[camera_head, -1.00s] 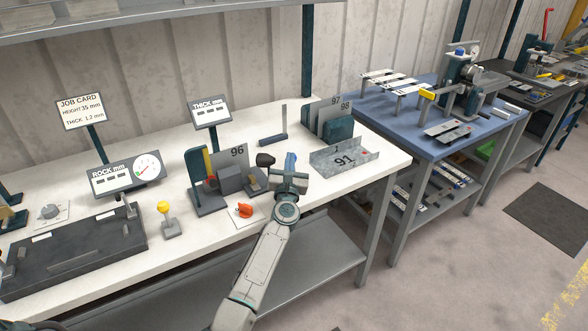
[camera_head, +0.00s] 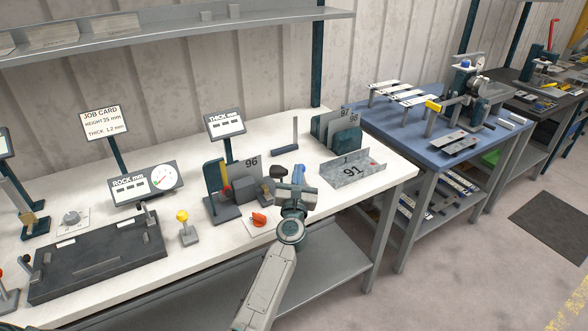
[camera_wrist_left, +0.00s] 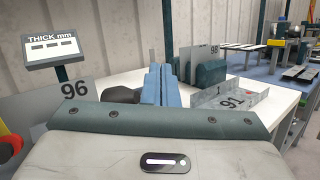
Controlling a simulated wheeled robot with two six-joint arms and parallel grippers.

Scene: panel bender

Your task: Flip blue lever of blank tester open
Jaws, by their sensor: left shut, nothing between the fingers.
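The blank tester (camera_head: 243,190) stands on the white bench, with grey blocks, a dark upright with a yellow edge, and a grey plate marked 96 (camera_head: 251,166) in it. The plate also shows in the left wrist view (camera_wrist_left: 75,90). A black rounded knob (camera_head: 278,172) is at its right end; it also shows in the left wrist view (camera_wrist_left: 120,95). My left gripper (camera_head: 299,171) is just right of the knob, its blue fingers (camera_wrist_left: 160,86) shut together and empty. I cannot make out a separate blue lever. My right gripper is not in view.
An orange-red knob (camera_head: 259,219) and a yellow-topped stick (camera_head: 184,227) sit near the bench's front. A grey channel marked 91 (camera_head: 352,172) lies to the right, before upright plates in a dark rack (camera_head: 346,140). The thickness display (camera_head: 226,123) stands behind the tester.

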